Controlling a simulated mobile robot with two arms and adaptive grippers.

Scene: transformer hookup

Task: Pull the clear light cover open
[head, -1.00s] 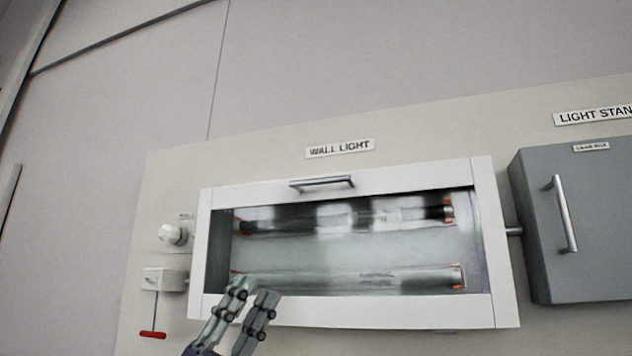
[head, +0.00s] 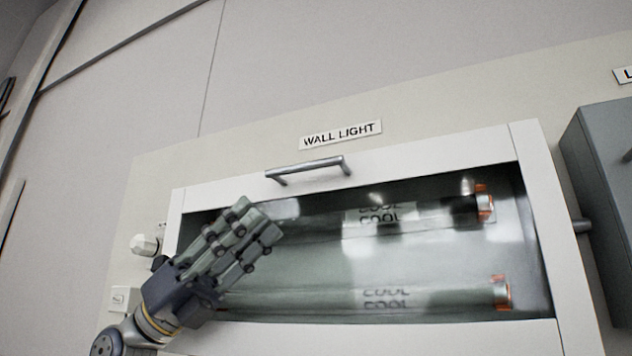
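The clear light cover (head: 330,262) is a white-framed window on the wall light box, seemingly closed. Its grey bar handle (head: 308,168) is on the upper frame, under the WALL LIGHT label (head: 340,135). Two tubes with orange ends show behind the pane, an upper one (head: 425,216) and a lower one (head: 430,298). My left gripper (head: 262,220) is in front of the cover's left part, below and left of the handle and apart from it. Its fingers look slightly parted, with nothing seen between them. It hides part of the left frame. My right gripper is out of view.
A white knob (head: 144,244) and a small white box (head: 124,298) are at the left. The wall above is clear.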

